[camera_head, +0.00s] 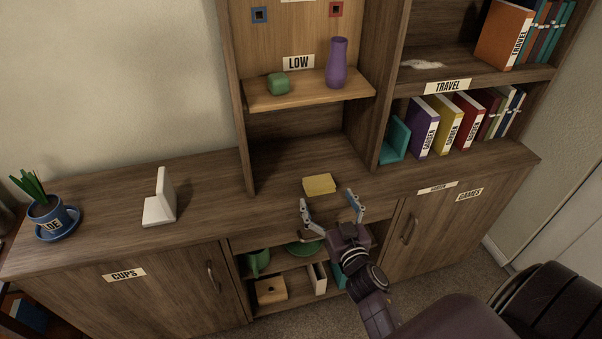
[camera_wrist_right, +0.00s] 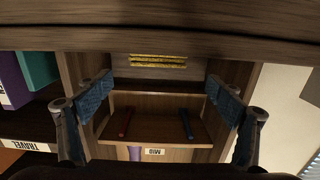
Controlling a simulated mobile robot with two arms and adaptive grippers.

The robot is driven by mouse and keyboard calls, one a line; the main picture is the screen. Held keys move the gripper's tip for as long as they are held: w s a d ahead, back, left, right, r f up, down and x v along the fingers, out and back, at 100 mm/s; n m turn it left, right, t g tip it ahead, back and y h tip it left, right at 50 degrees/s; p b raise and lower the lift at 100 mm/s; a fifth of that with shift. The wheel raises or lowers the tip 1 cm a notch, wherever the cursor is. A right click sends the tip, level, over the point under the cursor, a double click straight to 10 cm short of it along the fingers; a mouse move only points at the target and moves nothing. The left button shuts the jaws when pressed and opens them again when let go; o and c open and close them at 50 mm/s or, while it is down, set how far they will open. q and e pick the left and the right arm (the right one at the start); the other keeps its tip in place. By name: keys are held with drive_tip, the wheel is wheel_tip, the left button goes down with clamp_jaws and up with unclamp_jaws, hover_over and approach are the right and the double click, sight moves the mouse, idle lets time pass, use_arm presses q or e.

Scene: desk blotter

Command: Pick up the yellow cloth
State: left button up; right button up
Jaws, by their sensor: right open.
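The yellow cloth (camera_head: 319,184) lies folded in a flat stack on the wooden counter, near its front edge and below the LOW shelf. It also shows in the right wrist view (camera_wrist_right: 157,62) as a thin layered strip between the fingers. My right gripper (camera_head: 328,198) is open and empty, its two blue-padded fingers spread wide just in front of the cloth. In the right wrist view the gripper (camera_wrist_right: 159,86) has one finger on each side, and nothing is between the pads up close. My left gripper is out of view.
A white bookend-like object (camera_head: 160,200) and a potted plant (camera_head: 50,214) stand at left on the counter. Books (camera_head: 445,124) stand at right. The counter around the cloth is clear.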

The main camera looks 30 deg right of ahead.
sight(319, 180)
drive_tip(key=shift+x, duration=1.2)
drive_tip(key=shift+w+d, duration=0.3)
drive_tip(key=shift+w, duration=0.25)
drive_tip(key=x, duration=0.5)
drive_tip(key=shift+s+f, duration=0.1)
drive_tip(key=shift+f, duration=0.15)
drive_tip(key=c, duration=1.2)
